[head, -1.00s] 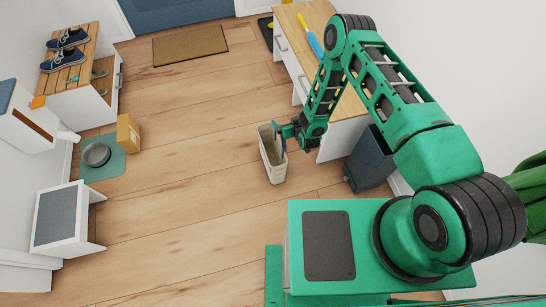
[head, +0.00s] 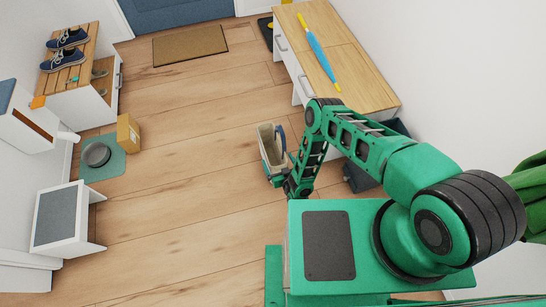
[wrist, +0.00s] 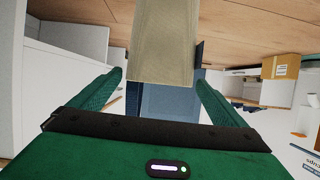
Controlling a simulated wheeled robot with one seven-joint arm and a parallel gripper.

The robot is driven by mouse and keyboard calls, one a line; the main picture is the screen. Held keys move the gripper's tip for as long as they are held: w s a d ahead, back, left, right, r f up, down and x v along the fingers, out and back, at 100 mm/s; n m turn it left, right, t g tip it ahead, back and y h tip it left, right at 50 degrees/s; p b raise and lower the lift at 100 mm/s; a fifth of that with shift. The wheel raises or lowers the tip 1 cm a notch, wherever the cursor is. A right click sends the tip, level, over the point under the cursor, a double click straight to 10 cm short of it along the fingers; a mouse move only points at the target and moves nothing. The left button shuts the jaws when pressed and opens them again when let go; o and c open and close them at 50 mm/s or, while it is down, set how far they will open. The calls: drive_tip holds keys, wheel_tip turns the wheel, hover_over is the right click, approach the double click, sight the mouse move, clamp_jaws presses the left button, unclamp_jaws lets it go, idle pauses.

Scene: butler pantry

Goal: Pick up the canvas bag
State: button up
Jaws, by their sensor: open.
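The canvas bag (head: 265,145) is beige with a dark blue handle and stands upright on the wood floor in the head view, left of the wooden-topped cabinet. My gripper (head: 275,179) is low beside the bag's near side, and the arm hides part of the bag's lower right. In the wrist view, the beige bag (wrist: 164,40) lies ahead, lined up between the two green fingers of my open gripper (wrist: 160,78). A blue surface shows below the beige cloth there; I cannot tell what it belongs to. Nothing is held.
The cabinet (head: 350,70) bears a blue and yellow stick (head: 320,58). A dark bin (head: 360,180) stands behind my arm. A cardboard box (head: 128,133), a bowl (head: 96,154) on a green mat (head: 112,172) and a shoe bench (head: 85,75) are left. The middle floor is clear.

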drive_tip(key=x, duration=0.7)
drive_tip(key=shift+w, duration=0.1)
drive_tip(key=c, duration=1.8)
drive_tip(key=shift+o, duration=0.2)
drive_tip(key=shift+d, duration=0.1)
drive_tip(key=shift+r, duration=0.1)
